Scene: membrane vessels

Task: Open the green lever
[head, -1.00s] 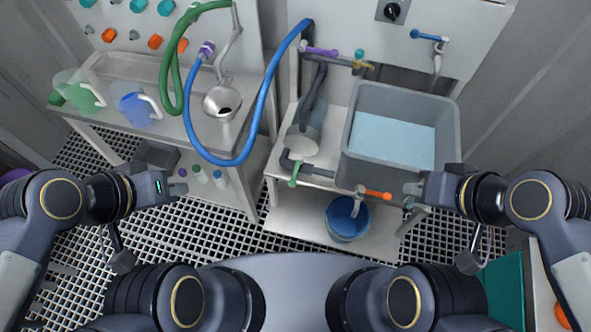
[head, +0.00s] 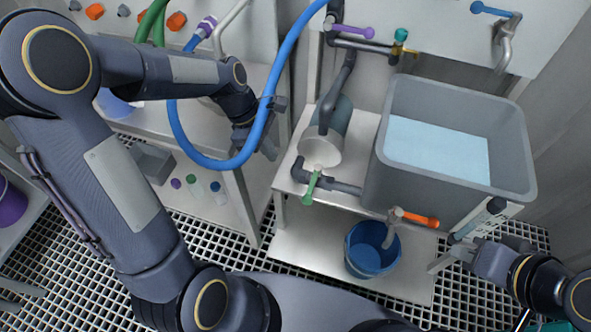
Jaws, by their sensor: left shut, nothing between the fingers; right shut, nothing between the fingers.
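The green lever (head: 312,187) sits on a dark pipe fitting at the front left edge of the white bench, below the grey-green cylindrical vessel (head: 328,130). It points down towards the front. My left gripper (head: 268,148) is shut and empty, to the upper left of the lever and apart from it. The blue hose (head: 284,70) crosses the picture at this gripper and hides part of it; I cannot tell whether they touch. My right gripper (head: 462,250) is shut and empty, low at the right, below the grey tank and far from the green lever.
The grey tank (head: 378,165) of water stands right of the vessel. An orange lever (head: 420,219) is at its front, above a blue bucket (head: 362,262). A purple lever (head: 355,31) and a blue lever (head: 490,9) are higher up. Small bottles (head: 197,187) stand at lower left.

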